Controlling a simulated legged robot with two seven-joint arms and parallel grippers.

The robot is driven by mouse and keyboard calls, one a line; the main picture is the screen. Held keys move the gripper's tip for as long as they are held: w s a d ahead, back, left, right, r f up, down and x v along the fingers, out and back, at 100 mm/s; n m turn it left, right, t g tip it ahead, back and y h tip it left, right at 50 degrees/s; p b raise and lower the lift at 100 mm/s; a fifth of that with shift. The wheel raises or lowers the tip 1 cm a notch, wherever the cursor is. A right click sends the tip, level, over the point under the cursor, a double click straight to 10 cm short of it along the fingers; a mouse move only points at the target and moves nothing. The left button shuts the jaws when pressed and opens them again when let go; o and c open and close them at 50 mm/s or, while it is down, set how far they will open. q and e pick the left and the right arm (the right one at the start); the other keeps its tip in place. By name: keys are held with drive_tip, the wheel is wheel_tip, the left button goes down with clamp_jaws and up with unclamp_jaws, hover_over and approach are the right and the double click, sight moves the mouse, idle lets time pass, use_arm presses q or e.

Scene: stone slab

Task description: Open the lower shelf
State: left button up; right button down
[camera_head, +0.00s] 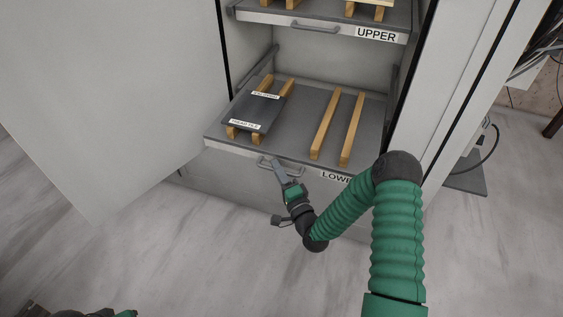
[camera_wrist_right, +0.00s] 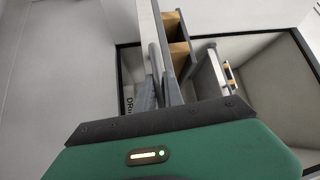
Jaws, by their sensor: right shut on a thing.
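The lower shelf (camera_head: 300,149) is a grey pull-out tray with a label that is partly hidden by my right arm. It sticks out of the cabinet towards me. Its handle (camera_head: 290,170) is a grey bar on the front edge. In the right wrist view, the gripper fingers (camera_wrist_right: 164,75) are close together along the shelf's front. Only a small part of my left arm shows at the bottom left of the head view, and its gripper cannot be made out.
A dark slab (camera_head: 256,109) with white labels lies on wooden bars on the lower shelf's left side. Two bare wooden bars (camera_head: 338,127) lie on its right. The upper shelf (camera_head: 330,19) is above. An open cabinet door (camera_head: 110,90) stands at left. The floor in front is clear.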

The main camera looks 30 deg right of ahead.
drive_tip(key=shift+s+a+f, duration=0.15)
drive_tip(key=shift+s+a, duration=0.1)
drive_tip(key=shift+a, duration=0.25)
drive_tip(key=c, duration=1.9)
unclamp_jaws()
drive_tip(key=o, duration=0.4)
drive_tip(key=shift+w+f, duration=0.1)
drive_tip(key=shift+w, duration=0.15)
drive_tip(key=shift+o, duration=0.2)
drive_tip(key=shift+d, duration=0.1)
drive_tip(key=shift+s, duration=0.1)
